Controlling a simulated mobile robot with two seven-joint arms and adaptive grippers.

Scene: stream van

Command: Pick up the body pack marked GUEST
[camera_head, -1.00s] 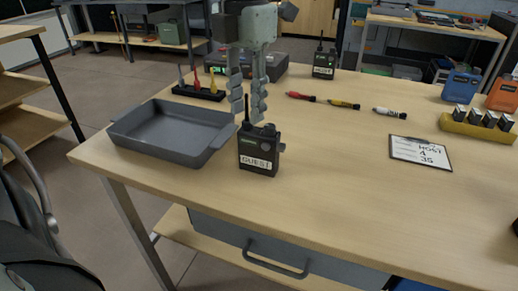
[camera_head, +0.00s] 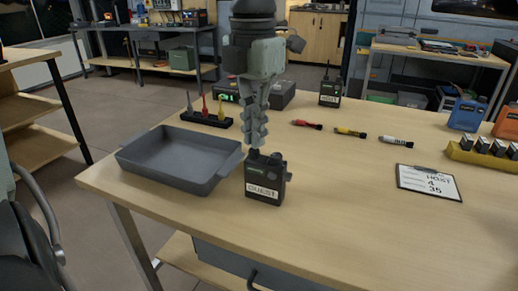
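The black body pack marked GUEST (camera_head: 264,183) stands upright on the wooden table, near its front left edge, with its white label facing me. Two knobs show on its top. My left gripper (camera_head: 254,146) points straight down, with its fingertips just above or behind the top of the pack. The fingers overlap in this view, so I cannot tell the gap between them or whether they touch the pack. The pack's antenna is not clearly visible behind the fingers. My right gripper is not in view.
A grey tray (camera_head: 172,177) sits close to the left of the pack. A second black pack (camera_head: 330,93) stands at the back. A clipboard (camera_head: 428,183) lies at right, with several coloured markers (camera_head: 350,132) behind. The table right of the GUEST pack is clear.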

